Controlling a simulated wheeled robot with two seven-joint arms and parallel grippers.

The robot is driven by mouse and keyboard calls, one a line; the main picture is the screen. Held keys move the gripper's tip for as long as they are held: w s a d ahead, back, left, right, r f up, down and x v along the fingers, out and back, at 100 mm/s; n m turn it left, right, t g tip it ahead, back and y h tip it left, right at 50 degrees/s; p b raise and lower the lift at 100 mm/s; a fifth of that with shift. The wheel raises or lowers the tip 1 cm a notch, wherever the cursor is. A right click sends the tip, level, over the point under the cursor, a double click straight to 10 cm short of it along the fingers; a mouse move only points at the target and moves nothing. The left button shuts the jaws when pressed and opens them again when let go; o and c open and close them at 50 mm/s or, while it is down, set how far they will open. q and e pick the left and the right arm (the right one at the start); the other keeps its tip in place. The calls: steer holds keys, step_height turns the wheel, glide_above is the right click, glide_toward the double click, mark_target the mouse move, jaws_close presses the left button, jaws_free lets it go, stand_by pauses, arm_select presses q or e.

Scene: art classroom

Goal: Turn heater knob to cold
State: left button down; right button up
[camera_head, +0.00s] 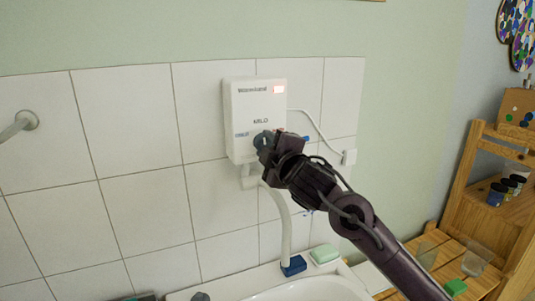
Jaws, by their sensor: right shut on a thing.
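A white water heater (247,104) hangs on the tiled wall near the middle of the head view. Its front shows the word "MILD", a blue mark at the left of the knob and a lit reddish patch at the top right. The grey knob (262,141) sits low on the front, partly hidden by my right gripper (267,146). My right gripper is shut on the knob, its arm reaching in from the lower right. The knob's exact angle is hard to tell. My left gripper is not in view.
A white spout pipe (286,225) runs from the heater down to a blue block (293,265) above the white basin (310,290). A wooden shelf (490,215) with jars stands at the right.

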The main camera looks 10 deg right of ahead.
steer(key=n+b, duration=0.1)
steer(key=n, duration=0.2)
steer(key=n+b, duration=0.2)
steer(key=shift+f+n, duration=0.2)
steer(key=shift+n, duration=0.2)
steer(key=shift+a+n+b, duration=0.1)
steer(key=shift+n+b, duration=1.55)
steer(key=shift+n, duration=0.65)
steer(key=o, duration=1)
steer(key=shift+r, duration=0.2)
steer(key=s, duration=0.2)
steer(key=s+d, duration=0.1)
steer(key=s, duration=0.2)
steer(key=s+b, duration=0.1)
steer(key=s, duration=0.1)
steer(key=shift+s+d, duration=0.25)
steer(key=shift+s, duration=0.15)
